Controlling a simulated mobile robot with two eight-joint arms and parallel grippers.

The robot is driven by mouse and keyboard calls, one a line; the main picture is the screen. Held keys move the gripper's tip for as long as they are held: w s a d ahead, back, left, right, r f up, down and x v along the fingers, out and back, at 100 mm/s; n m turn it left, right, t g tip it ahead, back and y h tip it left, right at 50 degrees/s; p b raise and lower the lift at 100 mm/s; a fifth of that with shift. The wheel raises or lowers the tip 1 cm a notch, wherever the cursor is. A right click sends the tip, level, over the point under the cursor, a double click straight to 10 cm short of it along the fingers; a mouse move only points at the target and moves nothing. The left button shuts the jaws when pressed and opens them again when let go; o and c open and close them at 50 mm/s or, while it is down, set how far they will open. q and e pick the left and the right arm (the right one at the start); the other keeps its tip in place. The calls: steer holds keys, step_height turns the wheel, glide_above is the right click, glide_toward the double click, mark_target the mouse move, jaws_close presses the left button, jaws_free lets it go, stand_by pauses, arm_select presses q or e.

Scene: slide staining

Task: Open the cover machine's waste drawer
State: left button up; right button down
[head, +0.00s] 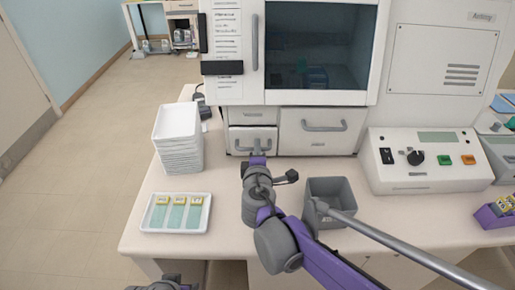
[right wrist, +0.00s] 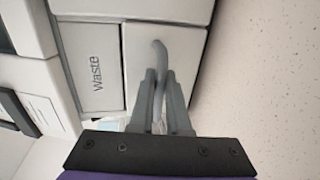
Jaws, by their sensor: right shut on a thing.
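The cover machine (head: 290,75) stands at the back of the bench, with small drawers under its window. My right gripper (head: 257,153) is at the lower left drawer (head: 237,141). In the right wrist view its two fingers (right wrist: 160,88) are shut on the grey drawer handle (right wrist: 160,50). A panel marked "Waste" (right wrist: 90,65) sits beside this drawer front in that view. I cannot tell how far the drawer stands out from the machine. A small grey part of my left arm shows at the bottom edge of the head view; its fingers cannot be made out.
Stacked white trays (head: 178,140) stand left of the drawers. A white tray (head: 150,225) with several yellow-ended slides lies in front of them. A grey bin (head: 330,190) stands right of my right gripper. A control box (head: 425,165) is farther right.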

steer(key=f+p+v, duration=0.1)
steer(key=v, duration=0.3)
steer(key=p+v, duration=0.1)
steer(key=v, duration=0.3)
steer(key=f+p+v, duration=0.1)
steer(key=v, duration=0.4)
steer(key=shift+s+f, duration=0.25)
steer(key=shift+s, duration=0.15)
steer(key=shift+s+f, duration=0.1)
steer(key=shift+s, duration=0.3)
steer(key=c, duration=1.2)
jaws_free()
steer(key=shift+o, duration=0.2)
steer(key=p+v, duration=0.1)
steer(key=v, duration=0.9)
steer(key=shift+s+p, duration=0.3)
steer(key=shift+s, duration=0.1)
